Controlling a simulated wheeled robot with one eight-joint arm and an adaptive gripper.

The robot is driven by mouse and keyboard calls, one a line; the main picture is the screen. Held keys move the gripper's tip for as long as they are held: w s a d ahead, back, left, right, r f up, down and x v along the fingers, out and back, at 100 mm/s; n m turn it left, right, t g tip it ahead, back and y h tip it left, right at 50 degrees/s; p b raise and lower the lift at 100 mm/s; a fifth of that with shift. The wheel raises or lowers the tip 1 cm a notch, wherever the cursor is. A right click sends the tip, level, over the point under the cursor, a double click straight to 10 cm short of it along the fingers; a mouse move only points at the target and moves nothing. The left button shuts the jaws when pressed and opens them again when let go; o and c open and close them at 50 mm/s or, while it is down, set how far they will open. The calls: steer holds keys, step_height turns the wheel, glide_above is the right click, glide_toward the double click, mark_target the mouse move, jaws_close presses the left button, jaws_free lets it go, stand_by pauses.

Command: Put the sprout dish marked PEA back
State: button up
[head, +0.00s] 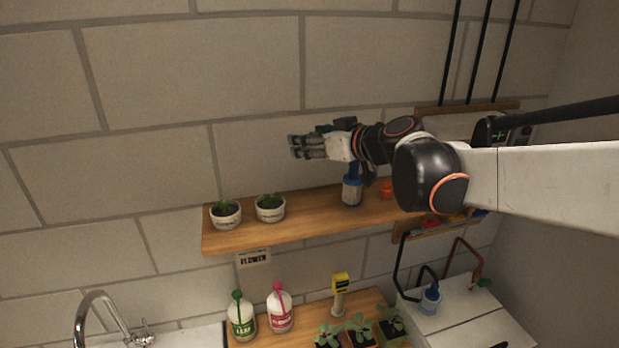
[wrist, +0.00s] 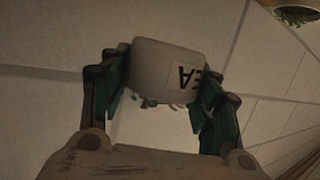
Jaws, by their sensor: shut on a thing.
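My gripper (head: 300,147) is raised in front of the wall, above the wooden shelf. In the wrist view its green-lined fingers (wrist: 165,85) are shut on a pale round dish (wrist: 165,68). The dish has a white label on which "EA" reads upside down, the rest hidden by a finger. Small dark sprouts show at its lower rim in the picture. In the head view I cannot make out the held dish. Two white dishes with green sprouts, one at the left end (head: 225,217) and one beside it (head: 270,210), stand on the shelf (head: 315,215).
A blue-topped bottle (head: 352,192) and an orange item (head: 386,190) stand on the shelf under my arm. Shelf room is free between the second dish and the bottle. Below are a green-capped bottle (head: 241,318), a pink-capped bottle (head: 280,310), several seedling pots and a faucet (head: 100,310).

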mark_target(312, 208)
step_height(312, 208, down, 14)
steer(key=shift+f, duration=0.15)
stand_by(0.3)
steer(key=shift+f+b, duration=0.1)
steer(key=shift+b, duration=0.3)
steer(key=o, duration=1.4)
steer(key=shift+o, duration=0.2)
